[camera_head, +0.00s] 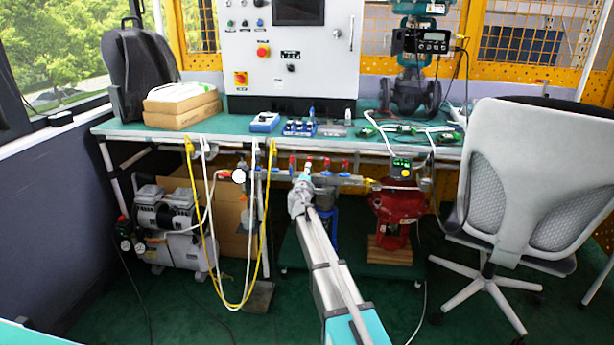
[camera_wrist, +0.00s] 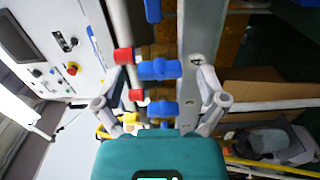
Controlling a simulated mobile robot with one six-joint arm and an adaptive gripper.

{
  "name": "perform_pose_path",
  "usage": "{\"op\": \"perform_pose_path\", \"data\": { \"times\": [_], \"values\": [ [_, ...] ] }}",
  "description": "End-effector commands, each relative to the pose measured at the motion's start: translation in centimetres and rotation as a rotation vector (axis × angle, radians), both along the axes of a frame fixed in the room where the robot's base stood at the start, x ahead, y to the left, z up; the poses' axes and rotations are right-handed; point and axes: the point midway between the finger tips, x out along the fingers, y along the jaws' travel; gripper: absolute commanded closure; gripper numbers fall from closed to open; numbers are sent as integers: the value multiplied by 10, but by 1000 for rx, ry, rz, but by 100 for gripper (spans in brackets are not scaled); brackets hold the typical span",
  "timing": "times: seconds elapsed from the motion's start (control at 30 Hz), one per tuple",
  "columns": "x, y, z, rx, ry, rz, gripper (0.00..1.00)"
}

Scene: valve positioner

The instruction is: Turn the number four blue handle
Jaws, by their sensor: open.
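In the wrist view, a row of blue handles runs along a pipe manifold. One blue handle (camera_wrist: 158,69) lies between my open fingers, a second blue handle (camera_wrist: 155,108) is nearer my gripper body, and a third (camera_wrist: 152,12) is at the top edge. My gripper (camera_wrist: 163,98) is open around this part of the row, with nothing visibly clamped. In the head view, my gripper (camera_head: 301,190) is at the manifold (camera_head: 338,180) below the table edge and hides part of it.
Red handles (camera_wrist: 123,56) sit beside the blue ones. The green table (camera_head: 400,150) overhangs the manifold. Yellow and white hoses (camera_head: 247,290) hang to the left. A red valve body (camera_head: 397,205) and an office chair (camera_head: 520,180) stand to the right.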

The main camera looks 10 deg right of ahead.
Motion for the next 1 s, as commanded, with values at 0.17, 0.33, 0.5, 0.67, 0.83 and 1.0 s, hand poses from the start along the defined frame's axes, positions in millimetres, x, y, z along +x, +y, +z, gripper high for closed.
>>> {"op": "perform_pose_path", "data": {
  "times": [0.17, 0.33, 0.5, 0.67, 0.83, 1.0],
  "values": [
    [-8, 2, 0, 0, 0, 0, 9],
    [-24, 7, 0, 0, 0, 1, 9],
    [-49, 15, 0, 0, 0, 0, 9],
    [-74, 24, 0, 0, 0, 2, 9],
    [-97, 31, 0, 0, 1, 1, 9],
    [-109, 36, 0, 0, 1, 1, 9]
  ]
}}
